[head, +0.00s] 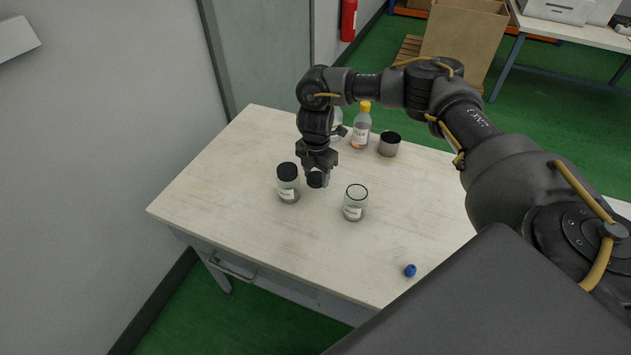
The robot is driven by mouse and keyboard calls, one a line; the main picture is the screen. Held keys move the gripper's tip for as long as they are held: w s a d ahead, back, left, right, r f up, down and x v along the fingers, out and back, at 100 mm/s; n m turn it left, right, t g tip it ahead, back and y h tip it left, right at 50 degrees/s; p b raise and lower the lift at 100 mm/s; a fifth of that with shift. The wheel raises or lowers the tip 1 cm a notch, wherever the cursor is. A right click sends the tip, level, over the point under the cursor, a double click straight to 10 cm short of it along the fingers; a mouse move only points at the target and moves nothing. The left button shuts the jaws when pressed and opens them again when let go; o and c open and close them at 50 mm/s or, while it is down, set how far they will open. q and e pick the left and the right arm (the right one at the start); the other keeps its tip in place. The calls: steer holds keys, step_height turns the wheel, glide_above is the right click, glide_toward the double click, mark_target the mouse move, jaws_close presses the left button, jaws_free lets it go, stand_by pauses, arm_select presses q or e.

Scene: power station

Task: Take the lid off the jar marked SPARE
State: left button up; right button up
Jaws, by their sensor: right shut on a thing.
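A glass jar with a black lid (288,184) stands on the table. To its right an open glass jar (355,206) stands upright with no lid on it. Both carry white labels that are too small to read surely, so I cannot tell which is SPARE. My right gripper (316,174) points down between and slightly behind the two jars. It is shut on a black lid (315,181), held apart from the open jar. The gripper partly hides this lid. My left gripper is not in view.
A small blue object (410,270) lies near the front edge. The table's left side is clear.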

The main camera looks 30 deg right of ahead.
mark_target(315, 176)
steer(key=shift+w+f, duration=0.3)
step_height(315, 176, down, 3)
steer(key=shift+d+p, duration=0.1)
steer(key=shift+p, duration=0.4)
steer(key=shift+f, duration=0.1)
steer(key=shift+f, duration=0.2)
steer(key=o, duration=1.1)
steer(key=shift+r, duration=0.1)
